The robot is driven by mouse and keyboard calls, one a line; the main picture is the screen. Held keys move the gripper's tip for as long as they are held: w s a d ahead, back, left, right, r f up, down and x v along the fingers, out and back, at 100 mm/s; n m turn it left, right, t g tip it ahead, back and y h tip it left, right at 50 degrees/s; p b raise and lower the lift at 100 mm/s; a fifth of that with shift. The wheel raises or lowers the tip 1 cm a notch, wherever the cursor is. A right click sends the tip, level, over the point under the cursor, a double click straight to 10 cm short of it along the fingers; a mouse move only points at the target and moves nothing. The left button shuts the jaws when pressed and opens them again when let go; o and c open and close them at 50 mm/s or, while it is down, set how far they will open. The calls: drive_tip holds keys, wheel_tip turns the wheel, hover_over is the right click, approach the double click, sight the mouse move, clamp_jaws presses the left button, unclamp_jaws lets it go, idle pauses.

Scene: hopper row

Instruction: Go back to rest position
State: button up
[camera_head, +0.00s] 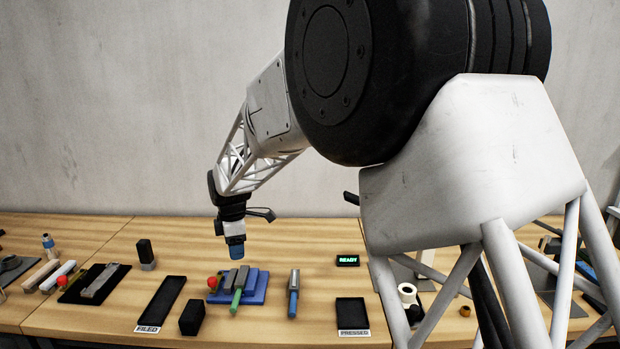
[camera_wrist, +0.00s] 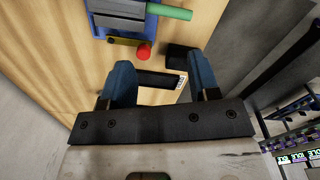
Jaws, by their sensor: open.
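My gripper (camera_head: 235,245) is above the wooden table, just behind a blue fixture (camera_head: 255,291). In the wrist view my gripper (camera_wrist: 160,80) shows two blue fingers spread apart with nothing between them. The blue fixture carries grey blocks, a red knob (camera_head: 213,282) and a green handle (camera_head: 237,301). The fixture also shows at the top of the wrist view, with its red knob (camera_wrist: 144,51) and green handle (camera_wrist: 170,12). My arm reaches across from the right.
A black FILED tray (camera_head: 161,300) and a black PRESSED tray (camera_head: 352,315) look empty. A READY display (camera_head: 347,260) sits behind. Another black block (camera_head: 146,254) stands left.

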drive_tip(key=s+d+r+m, duration=0.4)
drive_tip(key=s+d, duration=0.2)
drive_tip(key=d, duration=0.3)
drive_tip(key=s+d+r+m+t, duration=0.1)
drive_tip(key=s+d+r+m, duration=0.25)
drive_tip(key=s+d, duration=0.4)
drive_tip(key=s+d+r+m, duration=0.3)
drive_tip(key=s+d+m, duration=0.15)
drive_tip(key=d, duration=0.55)
drive_tip(key=s+d+f+m, duration=0.1)
drive_tip(key=s+d+m, duration=0.2)
drive_tip(key=s, duration=0.5)
drive_tip(key=s+d+f+m, duration=0.1)
drive_tip(key=s+d+m, duration=0.2)
drive_tip(key=s+d, duration=0.2)
drive_tip(key=s+d+f+m+t, duration=0.1)
drive_tip(key=s+d+m, duration=0.3)
drive_tip(key=s, duration=0.6)
drive_tip(key=shift+s+d+f, duration=0.15)
drive_tip(key=shift+s+d, duration=0.2)
drive_tip(key=shift+c, duration=0.2)
